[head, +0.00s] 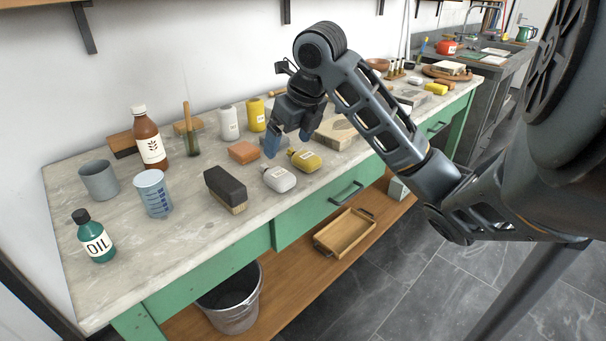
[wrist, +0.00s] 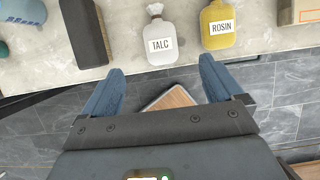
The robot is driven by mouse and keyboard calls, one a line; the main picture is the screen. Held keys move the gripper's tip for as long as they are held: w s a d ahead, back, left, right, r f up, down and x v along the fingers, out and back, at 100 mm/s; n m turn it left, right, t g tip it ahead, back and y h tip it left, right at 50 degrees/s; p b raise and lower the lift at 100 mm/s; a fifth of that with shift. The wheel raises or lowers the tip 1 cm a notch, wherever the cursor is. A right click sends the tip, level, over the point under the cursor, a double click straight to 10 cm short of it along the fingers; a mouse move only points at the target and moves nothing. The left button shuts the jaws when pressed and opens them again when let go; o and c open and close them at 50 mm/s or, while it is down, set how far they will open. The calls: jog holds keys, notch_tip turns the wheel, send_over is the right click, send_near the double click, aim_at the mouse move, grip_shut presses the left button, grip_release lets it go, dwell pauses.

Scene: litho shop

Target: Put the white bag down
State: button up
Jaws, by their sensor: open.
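The white bag (head: 279,180) lies on the bench top near its front edge. In the wrist view the white bag (wrist: 160,40) carries a label reading TALC and lies just ahead of the space between my fingers. My gripper (head: 289,142) is above the bench, its blue fingers apart. In the wrist view my gripper (wrist: 160,72) is open with nothing between the fingers, and the bag is clear of both. A yellow bag (head: 305,160) labelled ROSIN lies just right of the white one, also in the wrist view (wrist: 220,26).
A dark brush (head: 225,188) lies left of the white bag. An orange-brown block (head: 243,152) is behind it. A measuring jug (head: 153,193), brown bottle (head: 149,140) and oil bottle (head: 95,238) stand further left. A wooden tray (head: 344,232) is on the lower shelf.

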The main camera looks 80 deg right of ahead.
jog(key=w+a+m+t, duration=0.1)
jog(key=w+a, duration=0.1)
jog(key=w, duration=0.1)
jog(key=w+a+m+t+y, duration=0.1)
jog(key=w+a, duration=0.2)
jog(key=w+a+t, duration=0.2)
jog(key=w, duration=0.1)
jog(key=shift+w+a+m, duration=0.3)
jog(key=shift+w+m, duration=0.05)
jog(key=shift+m, duration=0.05)
jog(key=w+a+m+t+y, duration=0.2)
jog(key=w+a+m+t, duration=0.45)
jog(key=a, duration=0.65)
jog(key=s+a+f+m+h, duration=0.1)
jog(key=s+a+f+m, duration=0.25)
jog(key=a+m, duration=0.35)
jog(key=s+a+f+m+h, duration=0.1)
jog(key=s+a+f+m, duration=0.1)
jog(key=a+f+m, duration=0.35)
jog(key=s+a+f+m, duration=0.3)
jog(key=s+a+m, duration=0.25)
jog(key=s, duration=0.45)
jog(key=s+d+r+m, duration=0.1)
jog(key=s, duration=0.8)
jog(key=s+d+r+m+y, duration=0.1)
jog(key=s+r, duration=0.1)
jog(key=s, duration=0.7)
jog(key=shift+t, duration=0.25)
